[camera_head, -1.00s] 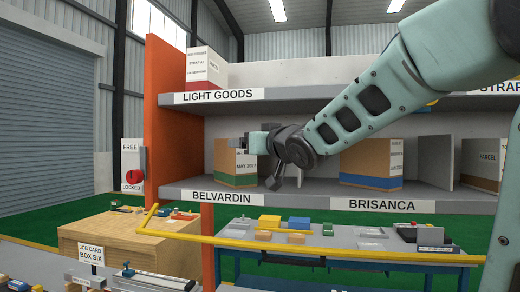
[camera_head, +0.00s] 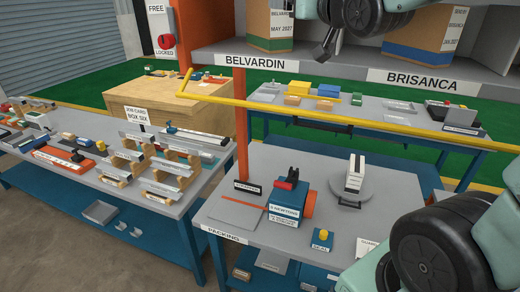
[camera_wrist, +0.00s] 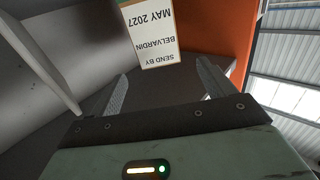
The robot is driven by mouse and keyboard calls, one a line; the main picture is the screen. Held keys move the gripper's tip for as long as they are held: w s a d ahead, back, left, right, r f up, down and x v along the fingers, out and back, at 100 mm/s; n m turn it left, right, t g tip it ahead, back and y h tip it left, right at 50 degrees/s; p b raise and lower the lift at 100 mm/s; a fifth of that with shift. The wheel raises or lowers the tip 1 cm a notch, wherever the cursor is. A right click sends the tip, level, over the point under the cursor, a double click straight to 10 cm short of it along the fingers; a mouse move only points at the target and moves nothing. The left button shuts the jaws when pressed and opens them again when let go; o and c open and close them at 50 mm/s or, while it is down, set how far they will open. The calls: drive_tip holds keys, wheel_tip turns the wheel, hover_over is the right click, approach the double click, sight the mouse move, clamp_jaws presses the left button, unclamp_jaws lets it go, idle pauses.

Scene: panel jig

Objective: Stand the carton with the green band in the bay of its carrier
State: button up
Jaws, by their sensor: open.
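The carton with the green band (camera_head: 258,25) stands upright on the shelf above the BELVARDIN label (camera_head: 262,63). The green band runs round its foot. The head view cuts off its top. In the wrist view the carton's white label (camera_wrist: 156,35) appears upside down and reads SEND BY BELVARDIN MAY 2027. My gripper (camera_wrist: 163,85) is open and empty, its two fingers pointing toward the carton's labelled side. I cannot tell how wide the gap to the carton is.
The shelf (camera_head: 330,60) has upright dividers. A blue-banded carton (camera_head: 425,45) stands above the BRISANCA label. An orange end panel (camera_wrist: 222,25) stands beside the BELVARDIN bay. Below are a packing table (camera_head: 240,165), a blue-legged bench (camera_head: 385,117) and a yellow rail (camera_head: 340,122).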

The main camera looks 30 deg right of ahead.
drive_tip(key=a+f+g+y, duration=0.1)
drive_tip(key=a+f, duration=0.2)
drive_tip(key=a+f+n+g+y, duration=0.1)
drive_tip(key=a+f+g, duration=0.1)
drive_tip(key=a+f, duration=0.2)
drive_tip(key=a+f+n+g+y, duration=0.1)
drive_tip(key=a+f, duration=0.3)
drive_tip(key=shift+s+g, duration=0.2)
drive_tip(key=shift+g, duration=0.1)
drive_tip(key=s+a+f+n+g+y, duration=0.1)
drive_tip(key=s+a+f+n+g, duration=0.3)
drive_tip(key=s+a+f+g, duration=0.7)
drive_tip(key=s+a+f+n+g, duration=0.1)
drive_tip(key=s+a+f, duration=0.1)
drive_tip(key=s, duration=0.5)
drive_tip(key=s+a+f+n+g+h, duration=0.1)
drive_tip(key=s+a+f+n, duration=0.1)
drive_tip(key=s+f, duration=0.3)
drive_tip(key=shift+s+a, duration=0.15)
drive_tip(key=shift+s, duration=1.05)
drive_tip(key=shift+f, duration=0.15)
wheel_tip(320, 180, down, 18)
drive_tip(key=b, duration=1.8)
